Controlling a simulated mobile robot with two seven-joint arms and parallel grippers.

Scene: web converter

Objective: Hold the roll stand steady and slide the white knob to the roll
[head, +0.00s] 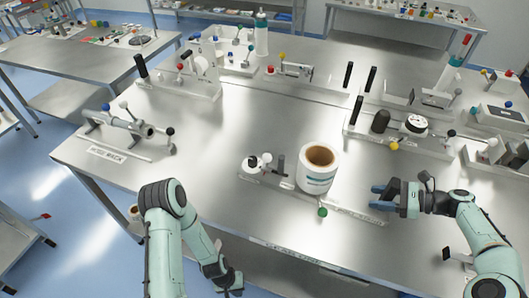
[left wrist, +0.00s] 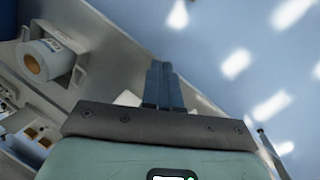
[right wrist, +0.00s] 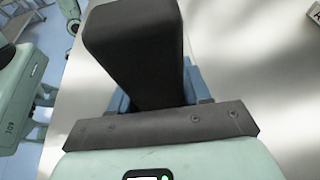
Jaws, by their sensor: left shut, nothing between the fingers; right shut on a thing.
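The roll stand (head: 350,211) is a low pale base on the table. A large white roll (head: 317,180) with a brown core stands upright on it. Left of the roll are a white knob (head: 267,157) and small black-and-white parts; a green knob (head: 322,211) is at the front. My right gripper (head: 380,197) is beside the stand's right end. In the right wrist view a large dark block (right wrist: 135,50) is between its fingers; I cannot tell what it belongs to. My left gripper (head: 236,284) is shut and empty, low in front of the table, away from the stand.
A device with a red knob and black handle (head: 141,68) stands at the back left, another with a black knob (head: 170,131) at left. Several more devices, including one with a yellow knob (head: 394,145), fill the right. The table between the left devices and stand is clear.

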